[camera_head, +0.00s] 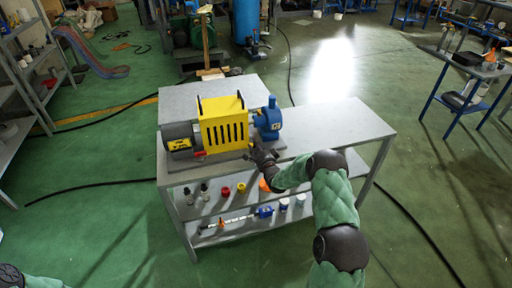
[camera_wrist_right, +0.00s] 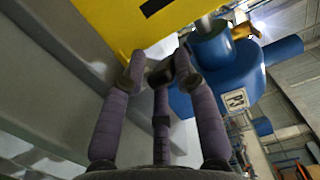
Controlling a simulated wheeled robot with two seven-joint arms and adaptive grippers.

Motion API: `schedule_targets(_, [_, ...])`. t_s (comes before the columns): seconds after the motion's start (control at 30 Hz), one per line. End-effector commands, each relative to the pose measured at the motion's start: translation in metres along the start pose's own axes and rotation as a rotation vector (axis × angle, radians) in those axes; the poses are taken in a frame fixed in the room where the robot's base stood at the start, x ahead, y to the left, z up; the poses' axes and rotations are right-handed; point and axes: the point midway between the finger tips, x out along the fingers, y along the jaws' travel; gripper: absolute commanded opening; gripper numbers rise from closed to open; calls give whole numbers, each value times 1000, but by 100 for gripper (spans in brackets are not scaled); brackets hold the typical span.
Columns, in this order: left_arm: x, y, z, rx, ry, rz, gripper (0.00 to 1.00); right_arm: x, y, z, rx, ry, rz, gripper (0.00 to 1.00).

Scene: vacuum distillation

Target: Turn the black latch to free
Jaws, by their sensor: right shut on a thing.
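A yellow slotted housing (camera_head: 222,125) with a grey cylinder at its left and a blue pump head (camera_head: 268,120) at its right stands on the grey table. My right gripper (camera_head: 254,150) is at the housing's lower right front corner. In the right wrist view the purple-grey fingers (camera_wrist_right: 158,76) close together on a small dark part, the black latch (camera_wrist_right: 160,67), below the yellow housing (camera_wrist_right: 140,22) and beside the blue body (camera_wrist_right: 225,70). The fingertips hide most of the latch, so its angle cannot be told. My left gripper (camera_head: 12,276) shows only partly at the bottom left corner.
The grey table top (camera_head: 335,122) is bare to the right of the machine. Its lower shelf holds small bottles (camera_head: 204,190), coloured caps (camera_head: 226,191) and a blue item (camera_head: 264,211). Black cables lie on the green floor.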

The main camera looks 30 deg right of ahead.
Motion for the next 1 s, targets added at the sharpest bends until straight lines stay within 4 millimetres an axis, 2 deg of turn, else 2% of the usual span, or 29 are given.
schedule_targets(0.03, [4,-1,0,0,0,0,40,5,-14,-1,-8,43,-30,0])
schedule_targets(0.07, [5,-2,0,0,0,0,40,5,-14,-1,-9,67,-32,0])
schedule_targets(1.0, [59,-21,-2,0,0,0,40,8,-11,7,2,854,-28,0])
